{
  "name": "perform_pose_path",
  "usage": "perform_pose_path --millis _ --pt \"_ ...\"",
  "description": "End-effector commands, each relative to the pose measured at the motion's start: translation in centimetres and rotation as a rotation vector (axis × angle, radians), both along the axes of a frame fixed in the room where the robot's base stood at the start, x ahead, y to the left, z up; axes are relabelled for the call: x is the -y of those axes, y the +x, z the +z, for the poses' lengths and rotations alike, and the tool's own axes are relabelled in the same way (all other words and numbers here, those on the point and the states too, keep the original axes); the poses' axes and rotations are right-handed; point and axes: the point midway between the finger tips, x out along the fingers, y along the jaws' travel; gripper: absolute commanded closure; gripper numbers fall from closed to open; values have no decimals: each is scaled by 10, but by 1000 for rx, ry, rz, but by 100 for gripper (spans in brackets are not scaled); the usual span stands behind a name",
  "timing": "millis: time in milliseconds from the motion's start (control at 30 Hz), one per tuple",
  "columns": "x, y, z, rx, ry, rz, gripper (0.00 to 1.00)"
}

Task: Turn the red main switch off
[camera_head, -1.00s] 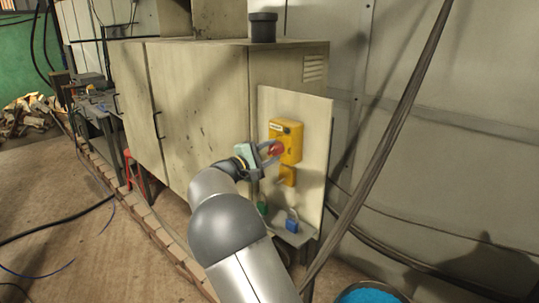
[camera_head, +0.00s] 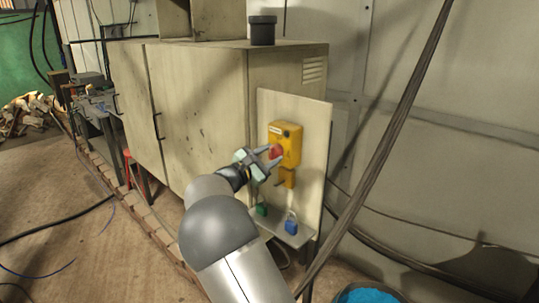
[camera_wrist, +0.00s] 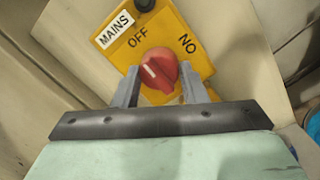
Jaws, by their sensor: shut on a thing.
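The red main switch (camera_head: 276,152) is a round knob on a yellow box (camera_head: 291,137) fixed to a pale upright panel. In the wrist view the red knob (camera_wrist: 158,70) carries a short white mark toward its left side. The yellow plate around it (camera_wrist: 180,28) reads MAINS, with OFF above the knob and ON, seen upside down, at upper right. My gripper (camera_head: 268,157) is at the knob, and its two grey fingers (camera_wrist: 160,90) are shut on it from both sides.
A smaller yellow piece (camera_head: 287,178) sits under the box. A green padlock (camera_head: 262,209) and a blue padlock (camera_head: 291,227) are at the small shelf below. A pale cabinet (camera_head: 205,110) stands left of the panel. A dark slanting cable (camera_head: 385,140) runs on the right.

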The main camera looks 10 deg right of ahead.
Motion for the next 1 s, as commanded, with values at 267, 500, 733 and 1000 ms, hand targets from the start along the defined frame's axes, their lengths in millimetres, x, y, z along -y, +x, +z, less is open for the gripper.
perform_pose_path --millis 267,500,733,1000 --pt "0 0 0 -16 -12 2 84" --pt "0 0 -1 -16 -11 2 84" --pt "0 0 0 -15 -10 1 40" --pt "-7 -5 -2 -14 -10 1 40"
